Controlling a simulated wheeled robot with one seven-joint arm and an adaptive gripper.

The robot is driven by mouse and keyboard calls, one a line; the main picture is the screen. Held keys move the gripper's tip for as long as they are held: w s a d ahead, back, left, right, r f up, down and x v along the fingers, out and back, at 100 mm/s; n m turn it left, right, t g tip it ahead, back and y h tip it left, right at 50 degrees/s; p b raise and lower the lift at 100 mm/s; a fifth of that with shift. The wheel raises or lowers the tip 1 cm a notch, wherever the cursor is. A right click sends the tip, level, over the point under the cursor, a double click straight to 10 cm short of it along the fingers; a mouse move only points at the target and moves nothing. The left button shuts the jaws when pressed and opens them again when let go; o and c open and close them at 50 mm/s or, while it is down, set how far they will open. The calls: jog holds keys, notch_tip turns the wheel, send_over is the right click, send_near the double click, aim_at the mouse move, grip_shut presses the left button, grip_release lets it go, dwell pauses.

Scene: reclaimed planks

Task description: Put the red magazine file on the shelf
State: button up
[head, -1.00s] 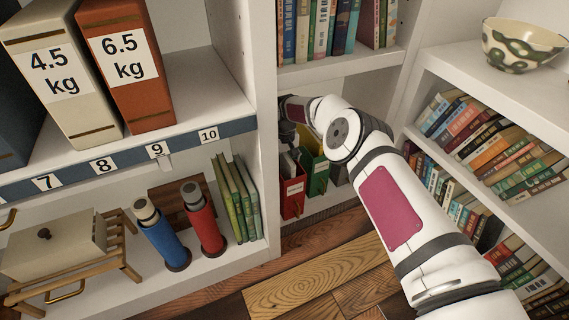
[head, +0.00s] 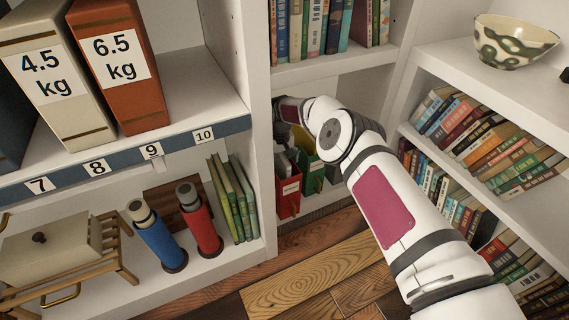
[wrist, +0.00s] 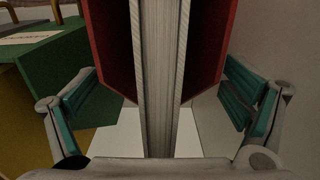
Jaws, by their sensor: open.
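The red magazine file (head: 288,187) stands upright in the low compartment, with its label facing out in the head view. In the wrist view its red walls (wrist: 215,45) rise on both sides of a thick block of pages (wrist: 160,80). My gripper (wrist: 160,120) is open, with one teal-padded finger on each side of the file. I cannot tell whether the pads touch it. In the head view my gripper is mostly hidden behind the shelf upright and my arm. A green magazine file (head: 312,172) stands just right of the red one.
The green file (wrist: 60,70) and a yellow one (wrist: 30,140) are close to the left finger in the wrist view. A white upright (head: 258,130) borders the compartment. Flasks, books and a numbered shelf edge (head: 120,160) are at left. A bookcase (head: 480,80) stands at right.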

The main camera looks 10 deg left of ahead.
jog(key=shift+r, duration=0.35)
jog(key=shift+d+r, duration=0.1)
jog(key=shift+s+d, duration=0.5)
jog(key=shift+s, duration=0.25)
jog(key=s+d+p, duration=0.4)
jog(key=s+d, duration=0.1)
jog(key=s, duration=0.3)
jog(key=s+d+p, duration=0.3)
jog(key=s+d, duration=0.3)
jog(key=s, duration=0.2)
jog(key=w+d+r+m, duration=0.1)
jog(key=d+r, duration=0.4)
jog(key=r, duration=0.2)
jog(key=w+d+r+m, duration=0.1)
jog(key=d+r+m, duration=0.1)
jog(key=d+r, duration=0.3)
jog(key=shift+d+r+m, duration=0.2)
jog(key=shift+r+m, duration=0.1)
jog(key=shift+r, duration=1.5)
